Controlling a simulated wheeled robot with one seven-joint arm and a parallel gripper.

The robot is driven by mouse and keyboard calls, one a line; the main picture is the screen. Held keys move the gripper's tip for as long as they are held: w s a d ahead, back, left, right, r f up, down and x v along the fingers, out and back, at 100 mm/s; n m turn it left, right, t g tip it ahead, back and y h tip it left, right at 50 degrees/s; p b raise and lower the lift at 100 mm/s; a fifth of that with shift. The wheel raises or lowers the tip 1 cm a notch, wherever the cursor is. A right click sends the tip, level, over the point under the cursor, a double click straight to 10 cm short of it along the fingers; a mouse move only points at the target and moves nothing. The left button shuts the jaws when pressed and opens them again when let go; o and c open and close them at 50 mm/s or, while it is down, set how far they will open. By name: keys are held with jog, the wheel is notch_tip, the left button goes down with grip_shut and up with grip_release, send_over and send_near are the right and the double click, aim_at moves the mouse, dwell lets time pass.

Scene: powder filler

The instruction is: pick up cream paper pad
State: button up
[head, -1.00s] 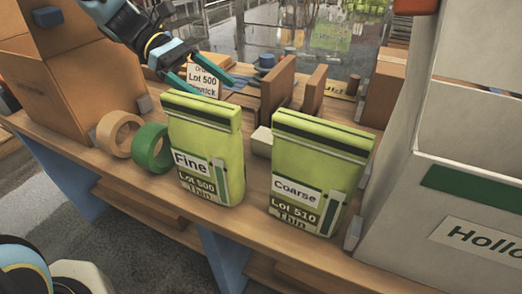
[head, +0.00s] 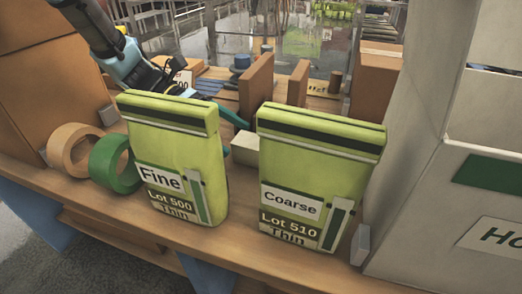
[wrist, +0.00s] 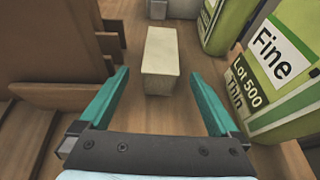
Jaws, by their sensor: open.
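The cream paper pad (head: 245,149) is a small pale block on the wooden bench, partly hidden behind and between the two green bags in the head view. In the wrist view the pad (wrist: 160,62) lies ahead of my gripper, roughly centred between the teal fingers and a little beyond their tips. My gripper (wrist: 158,84) is open and empty. In the head view my gripper (head: 236,121) is mostly hidden behind the Fine bag, with one teal finger showing near the pad.
The green Fine bag (head: 178,140) stands close on one side of my gripper, brown boards (wrist: 70,60) on the other. The green Coarse bag (head: 318,165) stands right of the pad. Green tape (head: 106,165) and tan tape (head: 62,150) rolls stand left.

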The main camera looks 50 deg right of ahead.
jog(key=shift+x, duration=1.5)
jog(key=shift+c, duration=0.2)
jog(key=c, duration=1.4)
jog(key=shift+r, duration=0.1)
